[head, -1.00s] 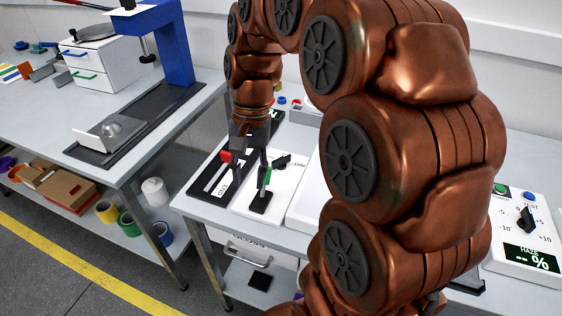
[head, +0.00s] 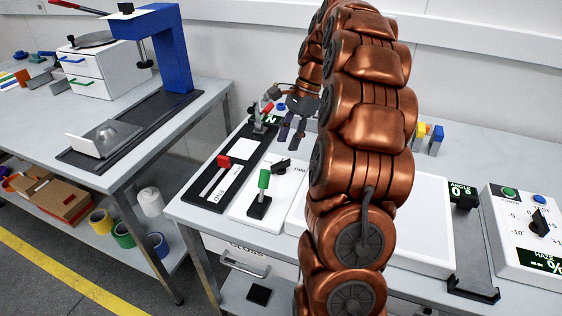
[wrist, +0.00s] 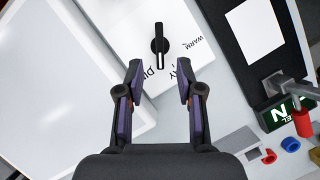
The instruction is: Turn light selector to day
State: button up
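The light selector is a black bar knob (wrist: 159,43) on a white panel in the wrist view. Its bar lies lengthwise in the picture, toward the gap between my fingers. WARM is readable to its right, and partly hidden letters lie nearer my fingers. The knob also shows in the head view (head: 281,164), left of my arm. My gripper (wrist: 158,84) is open and empty, its fingertips short of the knob. In the head view my gripper (head: 292,128) hangs behind the knob, apart from it.
A green-handled lever (head: 263,180) stands in front of the knob. A red-handled slider (head: 223,161) is on the black-edged panel to the left. A large white panel (wrist: 75,70) lies beside the selector panel. A red cylinder (wrist: 302,122) stands at right in the wrist view.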

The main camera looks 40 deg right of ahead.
aim_at(280, 162)
jog(key=shift+p+x, duration=0.45)
jog(key=shift+x, duration=3.1)
jog(key=shift+c, duration=0.3)
grip_shut()
